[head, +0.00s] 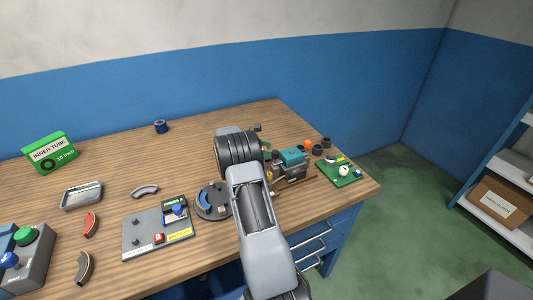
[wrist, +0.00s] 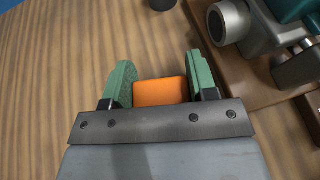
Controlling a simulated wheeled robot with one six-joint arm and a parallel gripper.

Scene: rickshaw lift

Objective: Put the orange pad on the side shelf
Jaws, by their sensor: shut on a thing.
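In the wrist view, my gripper (wrist: 160,75) has two green fingers, one on each side of the orange pad (wrist: 160,92). It is shut on the pad, which shows as a plain orange block. Wood table top shows behind it. In the head view my arm hides the pad and most of the gripper. The side shelf (head: 511,165) stands at the far right, a blue frame with pale boards, partly cut off by the picture's edge.
A cardboard box (head: 501,203) sits on the shelf unit. A vise-like machine with a teal top (head: 292,158) stands beside my gripper on the table. A green board (head: 340,172) with small parts lies at the table's right end. Green floor (head: 400,205) is open between table and shelf.

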